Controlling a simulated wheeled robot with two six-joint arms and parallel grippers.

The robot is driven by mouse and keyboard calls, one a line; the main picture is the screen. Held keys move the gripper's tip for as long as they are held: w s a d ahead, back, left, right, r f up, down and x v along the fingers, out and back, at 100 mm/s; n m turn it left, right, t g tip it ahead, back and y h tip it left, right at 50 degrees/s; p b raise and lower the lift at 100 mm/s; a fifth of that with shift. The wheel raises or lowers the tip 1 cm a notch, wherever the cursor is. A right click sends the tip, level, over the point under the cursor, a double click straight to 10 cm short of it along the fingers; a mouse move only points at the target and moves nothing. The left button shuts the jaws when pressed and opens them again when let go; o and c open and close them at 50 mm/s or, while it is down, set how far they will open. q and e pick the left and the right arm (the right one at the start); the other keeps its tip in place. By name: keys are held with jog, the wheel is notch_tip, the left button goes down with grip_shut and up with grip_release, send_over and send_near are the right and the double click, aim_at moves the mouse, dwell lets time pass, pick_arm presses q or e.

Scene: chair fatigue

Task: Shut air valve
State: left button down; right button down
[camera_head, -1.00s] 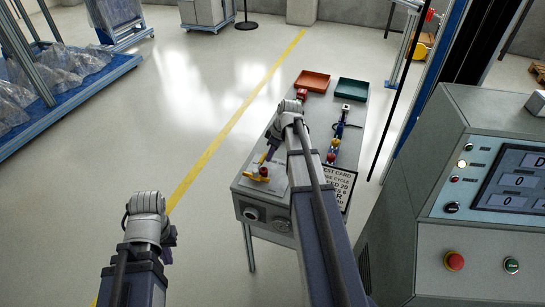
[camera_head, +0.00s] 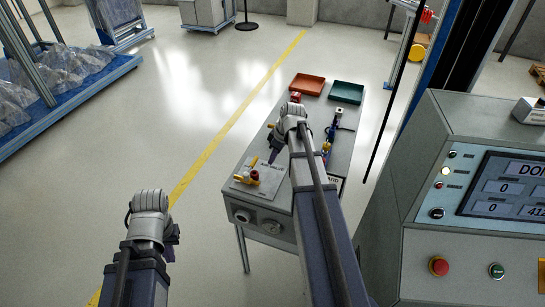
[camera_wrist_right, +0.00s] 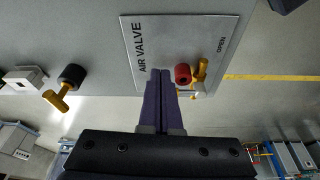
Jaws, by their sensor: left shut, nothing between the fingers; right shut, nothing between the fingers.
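The air valve, with a red hub and yellow handle (camera_head: 250,177), sits on a grey plate (camera_head: 270,175) at the near end of a grey bench. In the right wrist view the plate (camera_wrist_right: 135,60) reads AIR VALVE and OPEN; the red hub (camera_wrist_right: 183,75) and yellow handle (camera_wrist_right: 201,70) are near its edge. My right gripper (camera_head: 273,158) is shut and empty, just right of the valve. In the wrist view its purple fingers (camera_wrist_right: 161,75) are together beside the red hub; contact is unclear. My left gripper (camera_head: 171,250) is shut and empty, away from the bench at lower left.
A red tray (camera_head: 307,84) and a green tray (camera_head: 346,92) lie at the bench's far end. Another yellow lever with a black hub (camera_wrist_right: 71,75) shows in the wrist view. A control console (camera_head: 420,200) stands on the right. The floor left of the bench is clear.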

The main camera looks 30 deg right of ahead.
jog(key=p+v, duration=0.7)
jog(key=v, duration=0.1)
jog(key=shift+r+p, duration=0.4)
jog(key=shift+d, duration=0.1)
jog(key=s+a+m+g+h, duration=0.1)
jog(key=s+a, duration=0.4)
jog(key=a, duration=0.5)
jog(key=s+a+m+g+h, duration=0.1)
jog(key=s+a, duration=0.5)
jog(key=a, duration=0.4)
jog(key=s+a+m+g+h, duration=0.1)
jog(key=s+a, duration=0.4)
jog(key=a, duration=0.6)
jog(key=shift+s+f, duration=0.2)
jog(key=shift+f, duration=0.25)
